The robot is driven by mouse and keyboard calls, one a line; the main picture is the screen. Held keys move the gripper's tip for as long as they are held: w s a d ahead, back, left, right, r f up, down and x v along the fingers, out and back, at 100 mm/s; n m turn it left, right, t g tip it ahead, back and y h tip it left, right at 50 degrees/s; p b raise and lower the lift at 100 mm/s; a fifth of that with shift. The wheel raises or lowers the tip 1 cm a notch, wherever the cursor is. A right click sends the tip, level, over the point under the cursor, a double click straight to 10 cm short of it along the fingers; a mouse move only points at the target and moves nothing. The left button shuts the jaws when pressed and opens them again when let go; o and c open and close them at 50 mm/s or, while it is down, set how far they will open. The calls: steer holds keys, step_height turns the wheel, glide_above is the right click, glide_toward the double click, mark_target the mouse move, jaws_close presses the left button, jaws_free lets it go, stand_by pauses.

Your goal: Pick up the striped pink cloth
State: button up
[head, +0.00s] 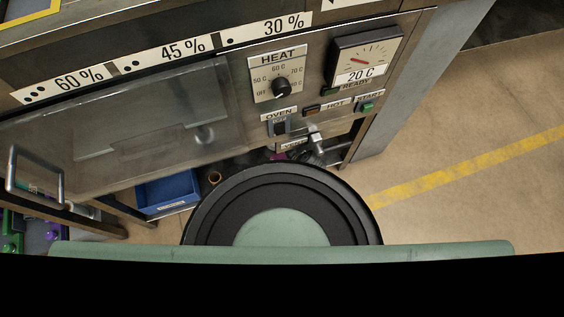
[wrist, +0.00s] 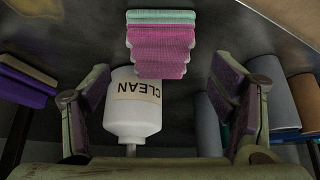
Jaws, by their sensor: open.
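The pink cloth (wrist: 160,52) is at the top middle of the wrist view, folded with stepped bands across it. A teal layer (wrist: 160,16) lies along its far edge; I cannot tell whether it is part of the same cloth. My gripper (wrist: 163,83) is open and empty, its two padded fingers wide apart to the left and right. The cloth lies ahead of the gap between them, apart from both fingers. A white bottle (wrist: 132,118) marked CLEAN stands between the fingers, nearer the left one. In the head view the cloth cannot be made out for certain.
Several cylinders (wrist: 280,98) stand right of the right finger. A purple block (wrist: 25,85) is at the left. In the head view an oven panel (head: 300,80) overhangs a low shelf with a blue bin (head: 168,192). The floor at right (head: 470,110) is clear.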

steer(key=b+x, duration=0.1)
steer(key=x, duration=0.2)
steer(key=shift+w+a+f+b, duration=0.1)
steer(key=shift+f+b, duration=0.15)
steer(key=shift+b, duration=0.15)
steer(key=shift+c, duration=0.5)
steer(key=c, duration=1.3)
steer(key=shift+o, duration=0.2)
steer(key=shift+r, duration=0.15)
